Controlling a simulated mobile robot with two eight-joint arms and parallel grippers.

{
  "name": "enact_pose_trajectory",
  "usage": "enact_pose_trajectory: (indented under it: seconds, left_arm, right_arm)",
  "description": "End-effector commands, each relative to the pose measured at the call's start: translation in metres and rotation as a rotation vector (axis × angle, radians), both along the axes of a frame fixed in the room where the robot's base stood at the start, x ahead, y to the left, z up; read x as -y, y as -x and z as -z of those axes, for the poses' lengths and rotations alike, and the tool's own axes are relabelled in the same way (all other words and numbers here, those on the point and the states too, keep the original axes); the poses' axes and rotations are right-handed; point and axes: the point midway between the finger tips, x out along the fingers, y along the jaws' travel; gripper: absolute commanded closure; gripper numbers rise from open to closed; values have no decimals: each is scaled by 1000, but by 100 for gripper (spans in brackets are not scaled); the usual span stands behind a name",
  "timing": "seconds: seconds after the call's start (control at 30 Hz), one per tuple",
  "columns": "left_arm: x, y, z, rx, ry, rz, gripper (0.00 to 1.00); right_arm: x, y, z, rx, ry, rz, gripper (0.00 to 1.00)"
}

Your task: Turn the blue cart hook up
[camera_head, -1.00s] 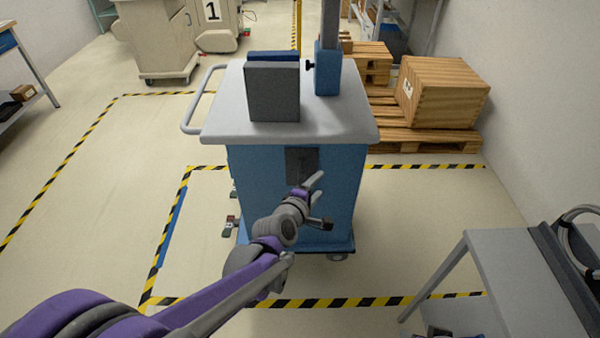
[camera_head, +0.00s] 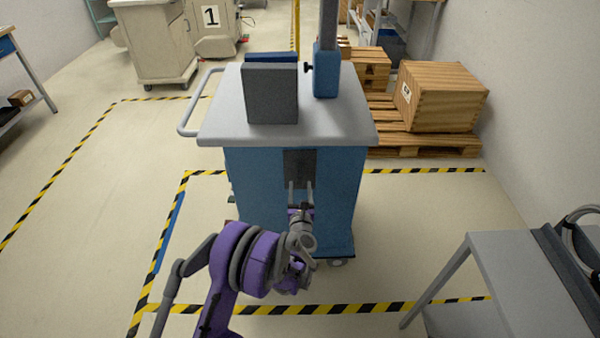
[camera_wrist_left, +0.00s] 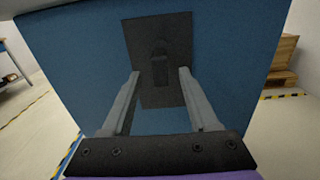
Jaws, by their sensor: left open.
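The blue cart (camera_head: 338,190) with a grey top stands ahead of me. A dark plate (camera_head: 299,162) is on its near face, and it also shows in the left wrist view (camera_wrist_left: 180,40). A small dark hook (camera_wrist_left: 160,68) sits on that plate, pointing up with a block at its lower end; its exact position is hard to tell. My left gripper (camera_head: 300,187) points at the plate. In the left wrist view its open fingers (camera_wrist_left: 158,78) stand on either side of the hook's lower part, apart from it. My right gripper is not in view.
The cart top carries a grey box (camera_head: 271,94) and a blue post holder (camera_head: 326,72). A grey table (camera_head: 505,270) stands at right. Pallets with a wooden crate (camera_head: 440,95) are behind right. Floor at left is clear.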

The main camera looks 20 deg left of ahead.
Motion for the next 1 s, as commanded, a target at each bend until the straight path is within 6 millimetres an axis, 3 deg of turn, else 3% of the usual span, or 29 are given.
enact_pose_trajectory:
  seconds: [0.1,0.33,0.5,0.77,0.83,1.0]
  left_arm:
    - [-8,-24,-2,0,0,-1,40]
    - [-18,-59,-1,0,-3,0,40]
    - [-20,-70,-1,-1,-2,1,40]
    - [-21,-72,-1,-1,-2,1,40]
    - [-21,-72,-1,-1,-2,1,47]
    - [-21,-71,-1,-1,-2,1,78]
  right_arm:
    - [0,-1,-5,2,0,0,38]
    - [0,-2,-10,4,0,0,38]
    - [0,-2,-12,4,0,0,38]
    - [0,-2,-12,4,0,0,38]
    - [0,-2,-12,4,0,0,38]
    - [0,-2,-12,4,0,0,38]
